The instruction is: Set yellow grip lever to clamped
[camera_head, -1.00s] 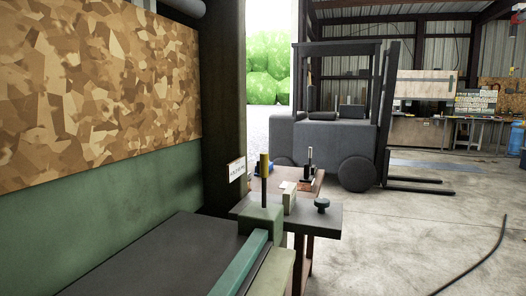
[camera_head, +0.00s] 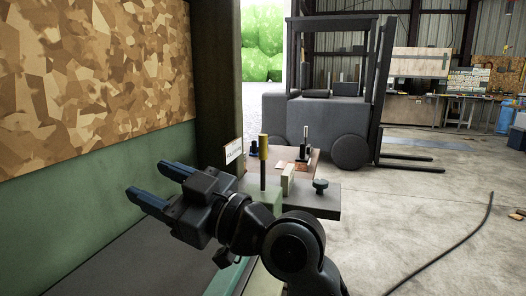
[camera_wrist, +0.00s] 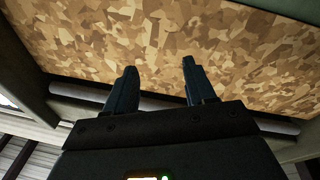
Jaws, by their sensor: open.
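The yellow grip lever (camera_head: 263,148) stands upright on a dark stem at the near end of the bench, in the middle of the head view. My gripper (camera_head: 153,182) is open and empty. It is to the left of the lever and apart from it, with its blue fingers pointing left towards the green wall. In the wrist view my gripper (camera_wrist: 156,80) shows two spread fingers with nothing between them, facing the patterned board. The lever is not in the wrist view. My arm hides part of the block below the lever.
A small sign (camera_head: 234,151) stands just left of the lever. A pale block (camera_head: 288,178) and a dark knob (camera_head: 320,186) are to its right. The patterned board (camera_head: 90,80) closes off the left. A forklift (camera_head: 330,110) stands behind; the floor (camera_head: 400,220) at right is mostly clear.

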